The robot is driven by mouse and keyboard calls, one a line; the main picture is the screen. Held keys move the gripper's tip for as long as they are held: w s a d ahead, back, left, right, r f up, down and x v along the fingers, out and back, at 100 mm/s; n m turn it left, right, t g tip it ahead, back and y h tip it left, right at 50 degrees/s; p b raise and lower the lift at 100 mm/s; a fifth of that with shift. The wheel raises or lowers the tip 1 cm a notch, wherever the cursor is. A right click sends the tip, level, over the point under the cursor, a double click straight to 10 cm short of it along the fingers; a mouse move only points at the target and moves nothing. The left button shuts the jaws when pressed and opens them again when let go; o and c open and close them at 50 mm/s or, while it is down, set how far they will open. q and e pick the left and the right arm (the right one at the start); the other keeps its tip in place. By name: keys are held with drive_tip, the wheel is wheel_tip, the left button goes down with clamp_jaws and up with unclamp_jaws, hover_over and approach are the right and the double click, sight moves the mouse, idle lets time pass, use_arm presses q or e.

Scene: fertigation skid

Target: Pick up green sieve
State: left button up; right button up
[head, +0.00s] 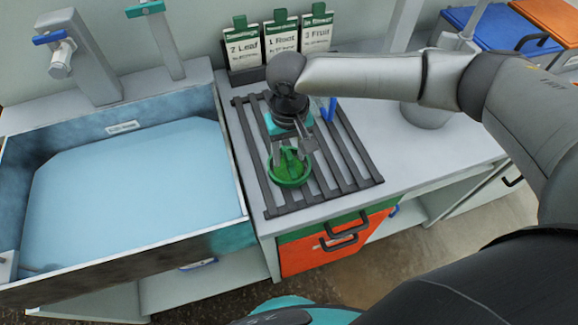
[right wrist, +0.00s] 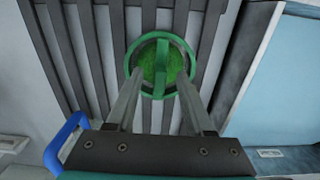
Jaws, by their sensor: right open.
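The green sieve (head: 289,167) is a small round piece with a green rim and a bar across its middle. It sits on the dark slatted rack (head: 352,178) on the counter. My right gripper (head: 291,150) is above it with its fingers pointing down at it. In the right wrist view the sieve (right wrist: 160,66) lies just beyond the fingertips of my right gripper (right wrist: 157,88), with the bar lined up between the open fingers. Whether the fingers touch the sieve cannot be told. My left gripper is not in view.
A sink basin (head: 120,185) of bluish water is left of the rack. Three label cards (head: 282,38) stand behind it. A blue handle (head: 328,109) shows beside my right gripper. A grey round container (head: 427,115) stands to the right. Bare counter (head: 405,150) lies right of the rack.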

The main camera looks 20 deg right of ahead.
drive_tip(key=shift+f, duration=0.2)
clamp_jaws()
idle(0.3)
